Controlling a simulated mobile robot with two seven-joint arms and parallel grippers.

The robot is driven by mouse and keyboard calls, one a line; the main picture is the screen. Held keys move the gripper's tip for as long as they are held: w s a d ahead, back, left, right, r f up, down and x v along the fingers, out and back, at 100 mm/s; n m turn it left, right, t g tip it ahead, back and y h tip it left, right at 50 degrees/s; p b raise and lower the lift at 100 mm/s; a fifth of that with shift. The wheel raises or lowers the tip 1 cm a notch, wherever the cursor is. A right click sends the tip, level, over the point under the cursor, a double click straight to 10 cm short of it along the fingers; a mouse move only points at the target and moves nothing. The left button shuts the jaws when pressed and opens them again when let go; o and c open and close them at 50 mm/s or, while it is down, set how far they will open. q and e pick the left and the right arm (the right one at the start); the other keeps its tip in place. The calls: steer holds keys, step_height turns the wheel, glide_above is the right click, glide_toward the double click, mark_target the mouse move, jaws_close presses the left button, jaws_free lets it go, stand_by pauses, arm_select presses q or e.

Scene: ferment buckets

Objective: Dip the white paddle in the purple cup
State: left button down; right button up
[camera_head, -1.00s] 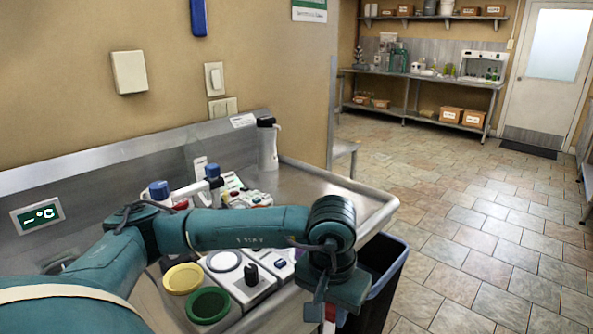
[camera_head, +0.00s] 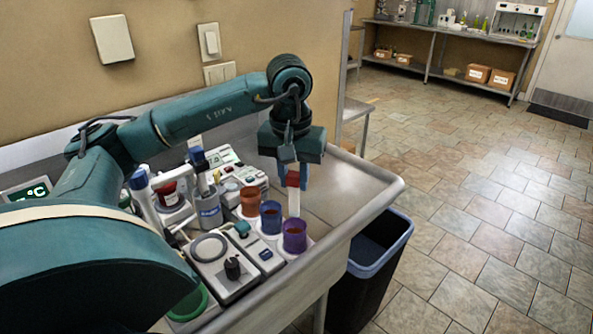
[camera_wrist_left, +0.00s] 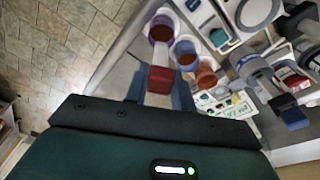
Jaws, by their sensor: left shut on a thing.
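My left gripper (camera_head: 291,182) is shut on the red grip (camera_head: 292,179) of the white paddle (camera_head: 294,203), which hangs about upright. In the head view the paddle's lower end is right at the far rim of the purple cup (camera_head: 295,238); I cannot tell whether it is inside or just above or behind it. In the left wrist view the gripper (camera_wrist_left: 161,88) holds the red grip (camera_wrist_left: 162,78), and the purple cup (camera_wrist_left: 161,28) with dark reddish contents lies just beyond the paddle. My right gripper is not in view.
A blue cup (camera_head: 270,218) and an orange-brown cup (camera_head: 250,203) stand in a row beside the purple one. A grey device with a round plate (camera_head: 210,248) and bottles stand left. The steel counter (camera_head: 350,183) is bare to the right; a dark bin (camera_head: 372,262) stands below.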

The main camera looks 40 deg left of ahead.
mark_target(295, 215)
arm_select(q)
step_height(295, 215, down, 3)
steer(key=shift+f+b, duration=0.15)
steer(key=shift+b, duration=0.9)
step_height(295, 215, down, 4)
steer(key=b, duration=0.3)
steer(key=shift+r, duration=0.2)
steer(key=shift+f, duration=0.35)
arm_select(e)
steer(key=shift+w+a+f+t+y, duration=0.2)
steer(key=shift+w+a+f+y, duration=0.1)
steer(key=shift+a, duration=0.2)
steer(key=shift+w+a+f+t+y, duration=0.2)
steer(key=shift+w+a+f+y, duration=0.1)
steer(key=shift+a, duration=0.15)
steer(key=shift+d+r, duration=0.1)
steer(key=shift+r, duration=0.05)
arm_select(q)
steer(key=shift+r, duration=0.1)
